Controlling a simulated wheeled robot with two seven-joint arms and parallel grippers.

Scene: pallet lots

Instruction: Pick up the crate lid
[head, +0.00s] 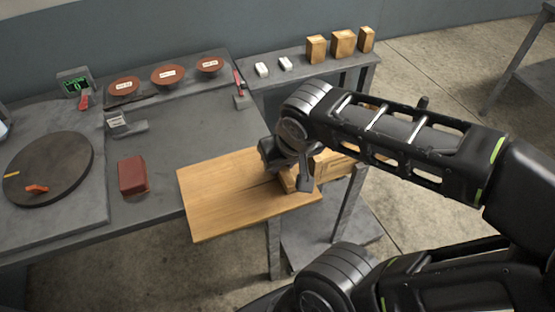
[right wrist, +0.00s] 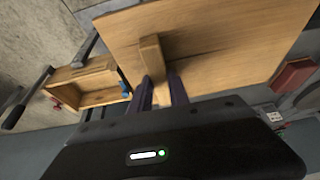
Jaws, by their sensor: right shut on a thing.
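The crate lid (head: 222,196) is a flat light-wood board with a raised wooden bar as its handle. My right gripper (head: 296,178) is shut on that handle (right wrist: 151,58), near the lid's right end in the head view. The lid appears held roughly level, overlapping the grey table's front right edge in the picture. In the right wrist view the lid (right wrist: 215,38) fills the top, with the fingers on either side of the bar. An open wooden crate (right wrist: 82,84) shows at the left there; in the head view my right arm partly hides the crate (head: 333,165). My left gripper is out of view.
A dark red block (head: 132,175) lies on the grey table (head: 190,130), left of the lid. A dark round turntable (head: 60,165) is further left. Several reddish dishes (head: 169,75) stand along the back. Small cartons (head: 343,43) stand on the rear bench.

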